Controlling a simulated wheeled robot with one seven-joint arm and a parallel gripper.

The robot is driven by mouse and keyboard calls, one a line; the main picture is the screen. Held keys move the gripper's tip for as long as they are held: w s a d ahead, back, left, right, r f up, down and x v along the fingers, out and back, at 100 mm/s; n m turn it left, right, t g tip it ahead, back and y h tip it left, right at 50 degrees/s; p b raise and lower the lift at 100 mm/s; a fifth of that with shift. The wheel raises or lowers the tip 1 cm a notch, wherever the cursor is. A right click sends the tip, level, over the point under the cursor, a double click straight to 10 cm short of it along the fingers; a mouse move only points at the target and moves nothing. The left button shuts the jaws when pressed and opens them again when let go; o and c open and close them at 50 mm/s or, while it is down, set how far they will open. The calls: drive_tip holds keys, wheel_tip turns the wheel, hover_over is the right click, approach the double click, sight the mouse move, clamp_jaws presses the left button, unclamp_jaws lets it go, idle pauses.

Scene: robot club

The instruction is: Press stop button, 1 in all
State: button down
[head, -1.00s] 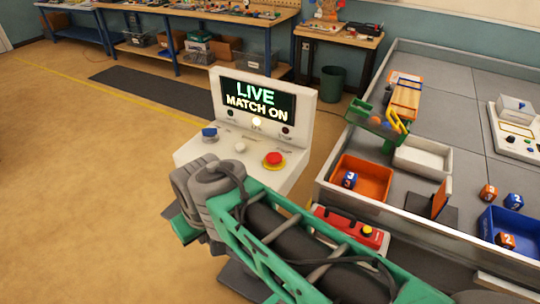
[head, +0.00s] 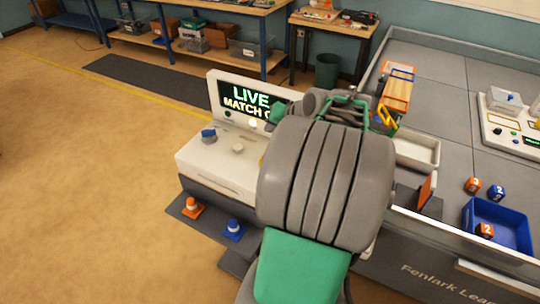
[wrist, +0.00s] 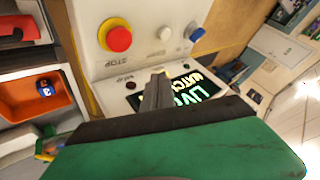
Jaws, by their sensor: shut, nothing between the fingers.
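The stop button is a red mushroom button on a yellow collar (wrist: 119,38), beside the word STOP, in the wrist view. It sits on the white control console (head: 213,165). In the head view my arm hides nearly all of it. My gripper (wrist: 157,76) is shut and empty in the wrist view. Its fingertips are apart from the red button in the picture, to its lower right, over the screen side of the console. The screen (head: 246,103) is lit and reads LIVE MATCH, partly covered by my arm.
A white knob (head: 238,147) and a blue knob (head: 208,134) stand on the same console. An orange cone (head: 193,208) and a blue cone (head: 234,230) stand in front. The walled grey field (head: 440,70) is at right, with a blue bin (head: 506,215). Floor at left is clear.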

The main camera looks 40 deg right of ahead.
wheel_tip(320, 180, down, 9)
drive_tip(key=b, duration=0.6)
drive_tip(key=shift+r, duration=0.1)
drive_tip(key=shift+b, duration=0.3)
idle(1.5)
drive_tip(key=shift+f, duration=0.4)
drive_tip(key=shift+f+b, duration=0.65)
drive_tip(key=shift+f, duration=0.05)
idle(0.7)
drive_tip(key=shift+r+p, duration=0.75)
drive_tip(key=shift+r, duration=0.3)
